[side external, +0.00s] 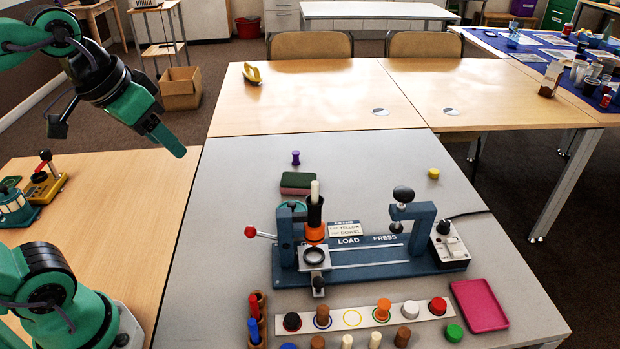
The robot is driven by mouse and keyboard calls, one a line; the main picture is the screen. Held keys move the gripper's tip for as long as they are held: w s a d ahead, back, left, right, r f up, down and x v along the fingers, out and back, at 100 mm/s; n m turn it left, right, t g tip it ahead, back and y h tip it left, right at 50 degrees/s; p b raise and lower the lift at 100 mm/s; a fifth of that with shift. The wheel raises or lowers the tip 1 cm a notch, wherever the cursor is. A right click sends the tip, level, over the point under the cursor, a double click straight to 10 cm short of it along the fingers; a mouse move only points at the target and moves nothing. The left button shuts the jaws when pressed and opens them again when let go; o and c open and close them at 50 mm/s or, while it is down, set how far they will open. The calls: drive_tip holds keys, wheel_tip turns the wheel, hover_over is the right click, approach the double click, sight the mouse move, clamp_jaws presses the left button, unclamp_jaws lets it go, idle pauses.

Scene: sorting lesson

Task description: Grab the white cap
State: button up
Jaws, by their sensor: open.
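The white cap (411,310) sits on the pale strip (452,312) in front of the press, between an orange piece (383,309) and a red cap (438,306). Its top is clear and nothing touches it from above. My gripper (115,132) is at the upper left, raised in the air and open, with nothing between its jaws. It is far from the white cap, up and to the left.
The blue load press (375,257) stands just behind the strip. A pink tray (480,305) lies to the right. A green cap (454,332) and several dowels line the front.

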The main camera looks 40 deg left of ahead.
drive_tip(key=w+d+r+g, duration=0.2)
drive_tip(key=w+d+r, duration=0.45)
drive_tip(key=w, duration=0.25)
drive_tip(key=n+g, duration=0.2)
drive_tip(key=g, duration=0.1)
hover_over(412, 307)
wheel_tip(412, 307, down, 32)
drive_tip(key=shift+f, duration=0.15)
idle(0.3)
drive_tip(key=shift+f, duration=0.1)
drive_tip(key=shift+f, duration=2.45)
drive_tip(key=shift+c, duration=0.4)
